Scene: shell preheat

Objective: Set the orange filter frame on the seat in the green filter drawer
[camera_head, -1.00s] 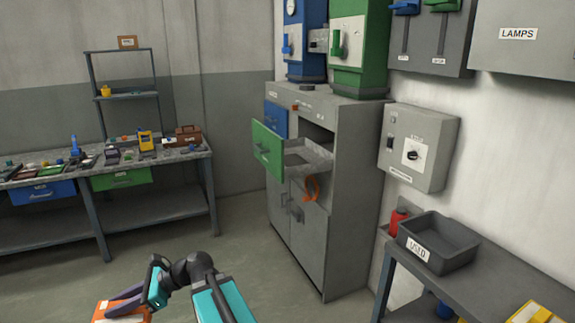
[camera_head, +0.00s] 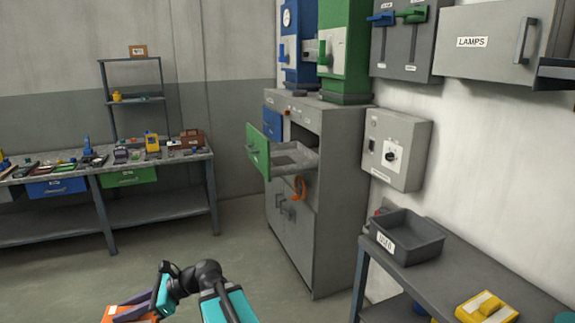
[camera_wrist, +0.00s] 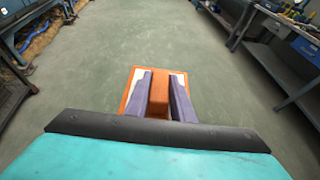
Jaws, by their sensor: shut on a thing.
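My gripper (camera_wrist: 159,98) is shut on the orange filter frame (camera_wrist: 126,100), gripping a raised orange block in its middle in the wrist view. The frame has an orange rim with pale areas inside. In the head view the filter frame (camera_head: 112,313) shows partly at the bottom left edge, cut off by the picture. The green filter drawer (camera_head: 258,150) stands pulled open from the grey cabinet, well beyond my gripper. Its grey inside (camera_head: 290,160) shows an opening or recess; the seat's detail is too small to tell.
The grey cabinet (camera_head: 335,200) has a closed blue drawer (camera_head: 272,122) and an orange loop (camera_head: 299,187) hanging under the open drawer. A side table with a dark bin (camera_head: 425,240) stands at right. A workbench (camera_head: 150,164) is at left. Floor between is clear.

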